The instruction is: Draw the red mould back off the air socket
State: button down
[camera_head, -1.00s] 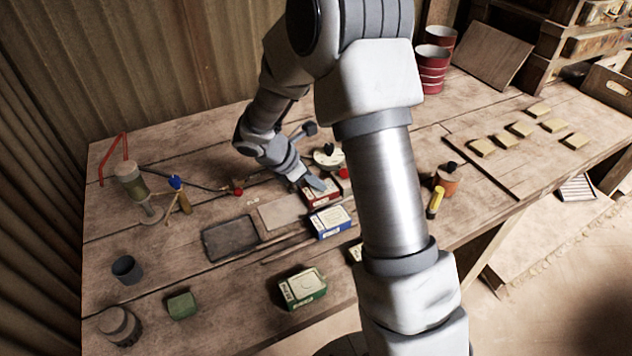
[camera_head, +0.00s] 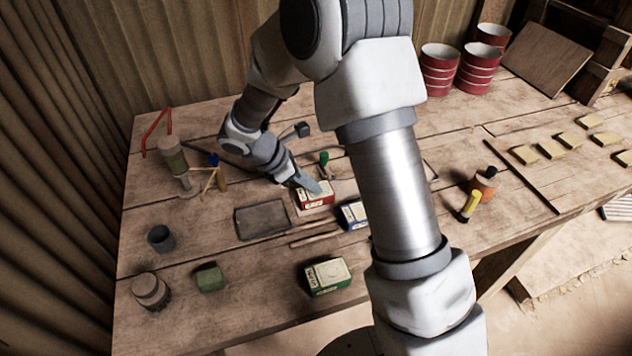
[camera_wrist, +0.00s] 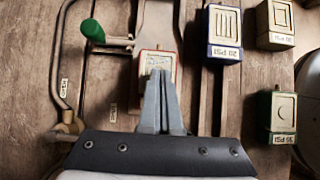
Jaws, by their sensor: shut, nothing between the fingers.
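The red mould (camera_head: 315,200) sits on the table in the head view, a red-sided block with a pale top. It also shows in the wrist view (camera_wrist: 157,60), over a pale strip. My gripper (camera_head: 319,189) is shut with nothing between its fingers. Its fingertips (camera_wrist: 159,76) reach over the near edge of the mould's top in the wrist view; I cannot tell whether they touch it. A green-handled lever (camera_wrist: 92,30) stands left of the mould, and its rod ends close to the mould's side. I cannot make out the air socket; my arm covers part of that area.
A blue mould (camera_head: 352,214) sits right of the red one, and a green mould (camera_head: 328,276) nearer. A dark tray (camera_head: 262,220) lies to the left. A curved pipe with a brass fitting (camera_wrist: 68,128) runs along the wrist view's left.

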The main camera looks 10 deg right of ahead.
jog(key=shift+s+a+f, duration=0.25)
jog(key=shift+a+f, duration=0.05)
jog(key=shift+f, duration=0.1)
jog(key=shift+w+r+p, duration=0.15)
jog(key=shift+r+p, duration=0.5)
jog(key=shift+r, duration=0.1)
jog(key=shift+a, duration=0.3)
jog(key=a, duration=0.3)
jog(key=s+a, duration=0.1)
jog(key=a, duration=0.3)
jog(key=s+a, duration=0.1)
jog(key=a, duration=0.3)
jog(key=shift+a, duration=0.1)
jog(key=s+d+r+m+y, duration=0.25)
jog(key=d+r+m, duration=0.3)
jog(key=r, duration=0.35)
jog(key=s+d+r+m+y, duration=0.1)
jog(key=s+d+r+m, duration=0.3)
jog(key=d+r, duration=0.35)
jog(key=s+d+r+m+t+y, duration=0.2)
jog(key=s+r+m, duration=0.1)
jog(key=s+m, duration=0.2)
jog(key=s+d+r+m+t+y+p, duration=0.1)
jog(key=s+d+r+m+t, duration=0.1)
jog(key=s, duration=0.6)
notch_tip(320, 180, up, 2)
jog(key=d+m, duration=0.1)
jog(key=m, duration=0.2)
jog(key=shift+d+r+y, duration=0.15)
jog(key=shift+y, duration=0.2)
